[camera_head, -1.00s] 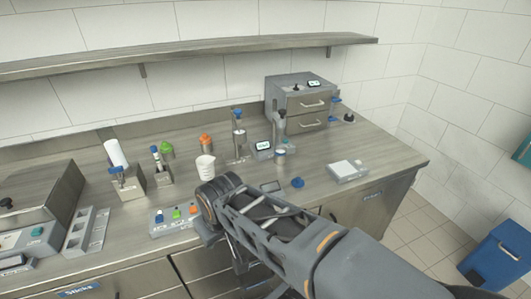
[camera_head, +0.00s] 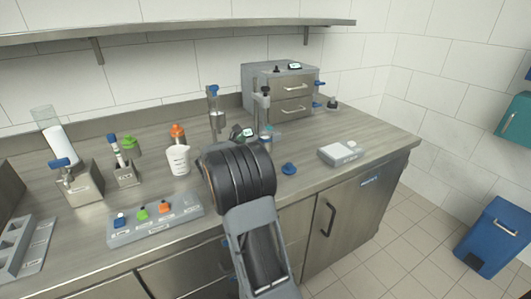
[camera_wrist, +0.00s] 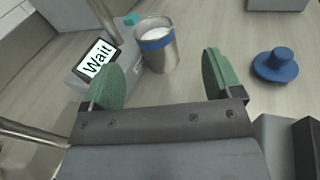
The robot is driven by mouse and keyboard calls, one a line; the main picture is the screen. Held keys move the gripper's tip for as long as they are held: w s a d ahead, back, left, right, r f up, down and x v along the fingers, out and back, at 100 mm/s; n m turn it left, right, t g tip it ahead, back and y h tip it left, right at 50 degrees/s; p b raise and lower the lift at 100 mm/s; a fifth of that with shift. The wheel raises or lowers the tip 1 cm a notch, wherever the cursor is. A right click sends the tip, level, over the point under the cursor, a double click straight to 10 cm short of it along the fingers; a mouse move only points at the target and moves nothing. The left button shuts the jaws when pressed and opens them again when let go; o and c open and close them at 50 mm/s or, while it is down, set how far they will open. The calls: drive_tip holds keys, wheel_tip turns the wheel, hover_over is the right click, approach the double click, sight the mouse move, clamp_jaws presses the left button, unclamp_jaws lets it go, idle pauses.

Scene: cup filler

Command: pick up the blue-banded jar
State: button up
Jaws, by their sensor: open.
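The blue-banded jar (camera_wrist: 156,47) is a metal cup with a blue band and white contents. In the wrist view it stands upright on the counter, just beyond the space between my fingertips. My gripper (camera_wrist: 160,80) is open and empty, with green pads on either side. The jar is apart from both pads and nearer the left one.
A device with a "Wait" screen (camera_wrist: 96,60) stands close left of the jar. A blue knobbed lid (camera_wrist: 276,66) lies to the right. A white beaker (camera_head: 178,160) and button panel (camera_head: 155,219) are left of my arm.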

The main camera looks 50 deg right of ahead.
sight(264, 136)
drive_tip(key=shift+n+h, duration=0.3)
drive_tip(key=shift+n, duration=0.2)
drive_tip(key=d, duration=0.3)
drive_tip(key=w+d, duration=0.1)
drive_tip(key=d, duration=0.4)
drive_tip(key=shift+w+d+f, duration=0.25)
drive_tip(key=shift+d, duration=0.05)
drive_tip(key=c, duration=1.1)
drive_tip(key=shift+r, duration=0.15)
